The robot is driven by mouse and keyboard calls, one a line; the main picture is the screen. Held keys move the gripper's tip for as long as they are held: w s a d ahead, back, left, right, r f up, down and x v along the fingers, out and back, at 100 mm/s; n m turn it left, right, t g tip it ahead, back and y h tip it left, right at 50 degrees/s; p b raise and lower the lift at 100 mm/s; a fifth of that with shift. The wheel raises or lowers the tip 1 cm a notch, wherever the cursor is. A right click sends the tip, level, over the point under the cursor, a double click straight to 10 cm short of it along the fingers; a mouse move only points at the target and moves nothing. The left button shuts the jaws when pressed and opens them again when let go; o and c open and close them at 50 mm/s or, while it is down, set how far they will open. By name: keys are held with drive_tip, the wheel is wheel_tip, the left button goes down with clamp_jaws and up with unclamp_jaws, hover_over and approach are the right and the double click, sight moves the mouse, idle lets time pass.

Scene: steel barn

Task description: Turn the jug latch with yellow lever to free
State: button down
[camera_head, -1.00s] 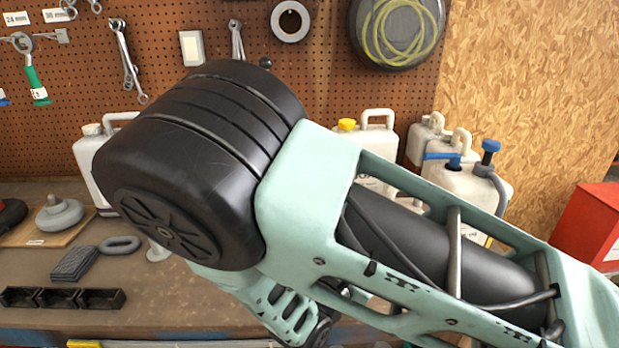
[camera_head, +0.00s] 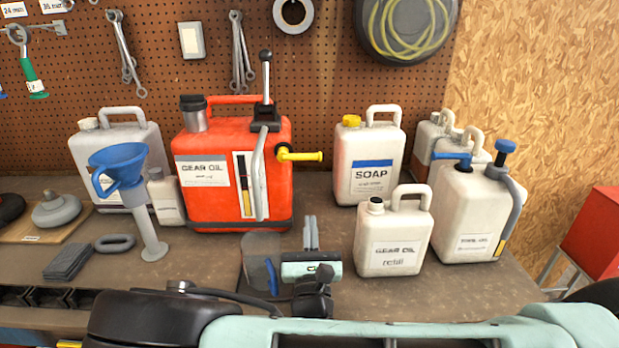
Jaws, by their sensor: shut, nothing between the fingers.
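The red gear oil jug (camera_head: 225,150) stands upright at the back of the bench. Its latch with the yellow lever (camera_head: 302,156) sticks out from its right side, and the lever lies about horizontal, pointing right. My gripper (camera_head: 310,222) is in front of the jug's lower right corner, low over the bench in the picture. Its two fingers are together with nothing between them, pointing toward the back. It is apart from the yellow lever, which is fully in view above it.
A blue funnel (camera_head: 119,164) stands left of the red jug. A soap jug (camera_head: 367,165), a small gear oil refill jug (camera_head: 394,236) and a white jug with a blue pump (camera_head: 474,210) stand on the right.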

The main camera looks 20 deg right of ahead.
sight(300, 155)
drive_tip(key=w+d+r+p, duration=0.2)
drive_tip(key=w+r+p, duration=0.3)
drive_tip(key=w+r, duration=0.2)
drive_tip(key=shift+w+d+r, duration=0.25)
drive_tip(key=shift+w+r, duration=0.15)
drive_tip(key=shift+r, duration=0.2)
drive_tip(key=shift+d+r+n+y+p, duration=0.15)
drive_tip(key=shift+r+n+y+p, duration=0.2)
drive_tip(key=shift+n+p, duration=0.3)
